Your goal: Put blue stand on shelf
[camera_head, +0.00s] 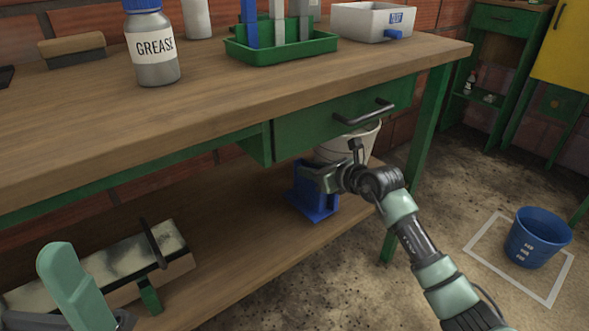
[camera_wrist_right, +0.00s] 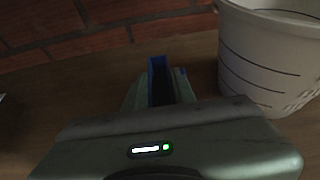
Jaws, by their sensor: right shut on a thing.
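The blue stand (camera_head: 317,207) is at the lower shelf (camera_head: 245,235) under the workbench, near its right end. It appears upright, with its flat base low over the boards; I cannot tell if it touches them. My right gripper (camera_head: 322,176) is shut on its upper part, reaching in from the right. In the right wrist view a blue edge of the stand (camera_wrist_right: 158,66) shows between the fingers (camera_wrist_right: 160,88); the rest is hidden. Part of my left arm shows at the lower left, but its gripper is not in view.
A white bucket (camera_wrist_right: 262,60) stands close right of the gripper, behind it in the head view. A drawer (camera_head: 340,122) hangs above. A long box (camera_head: 105,270) lies on the shelf's left; boards between are clear. A blue bucket (camera_head: 535,240) stands on the floor.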

